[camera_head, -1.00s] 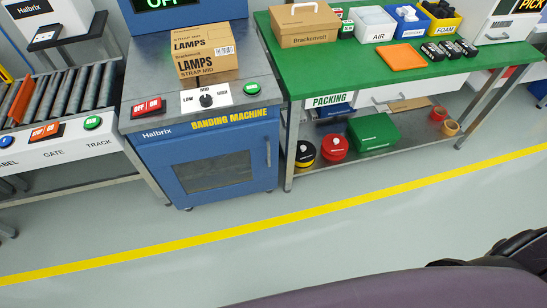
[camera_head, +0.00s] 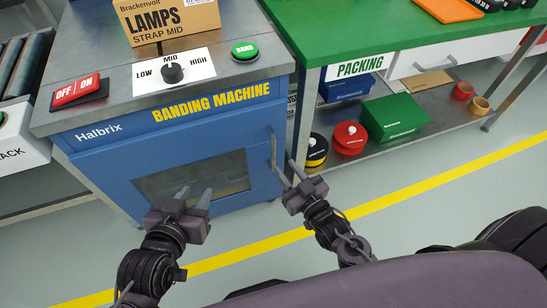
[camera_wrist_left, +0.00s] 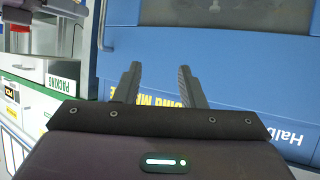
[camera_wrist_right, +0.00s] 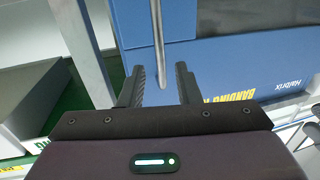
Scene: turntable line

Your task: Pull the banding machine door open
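The blue banding machine door (camera_head: 110,165) has a dark window and looks closed. Its grey vertical handle (camera_head: 273,148) is at the door's right side. My right gripper (camera_head: 285,167) is open just in front of the handle's lower end. In the right wrist view the handle bar (camera_wrist_right: 158,40) lines up with the gap between the open fingers (camera_wrist_right: 160,82); I cannot tell how deep it sits. My left gripper (camera_head: 195,192) is open and empty in front of the window; its spread fingers (camera_wrist_left: 158,78) also show in the left wrist view.
A LAMPS box (camera_head: 165,22) stands on the machine top, behind a dial (camera_head: 172,72), a red switch (camera_head: 80,92) and a green button (camera_head: 244,49). The green packing table (camera_head: 365,38) stands to the right. Clear floor with a yellow line (camera_head: 375,208) lies in front.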

